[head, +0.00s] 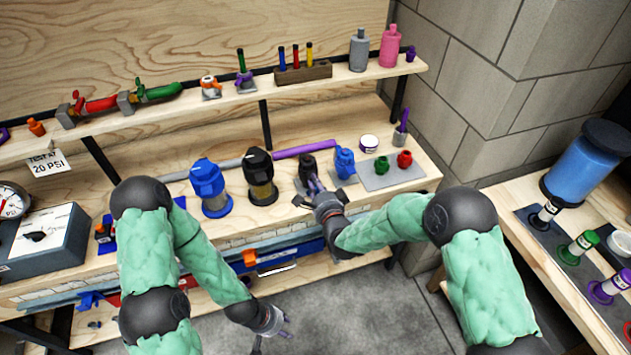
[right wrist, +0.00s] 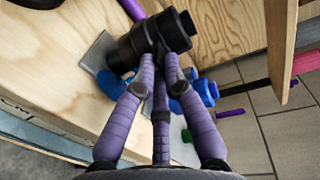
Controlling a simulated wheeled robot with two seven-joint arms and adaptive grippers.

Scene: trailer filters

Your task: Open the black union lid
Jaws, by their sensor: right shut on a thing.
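The black union (head: 307,165) stands on a small grey plate (head: 303,202) on the workbench, beside a blue union (head: 345,162). My right gripper (head: 314,184) reaches it from the front and is shut on its black lid. In the right wrist view, the purple fingers of the right gripper (right wrist: 160,70) press against the black lid (right wrist: 150,42), and the fingers hide part of it. My left gripper (head: 272,338) hangs low in front of the bench, empty, with its fingers apart.
A black-topped filter (head: 260,177) and a blue filter (head: 209,187) stand left of the union. A grey mat (head: 384,178) with green and red fittings lies to the right. A shelf (head: 230,99) with tools and bottles runs above. A side table (head: 535,270) stands at right.

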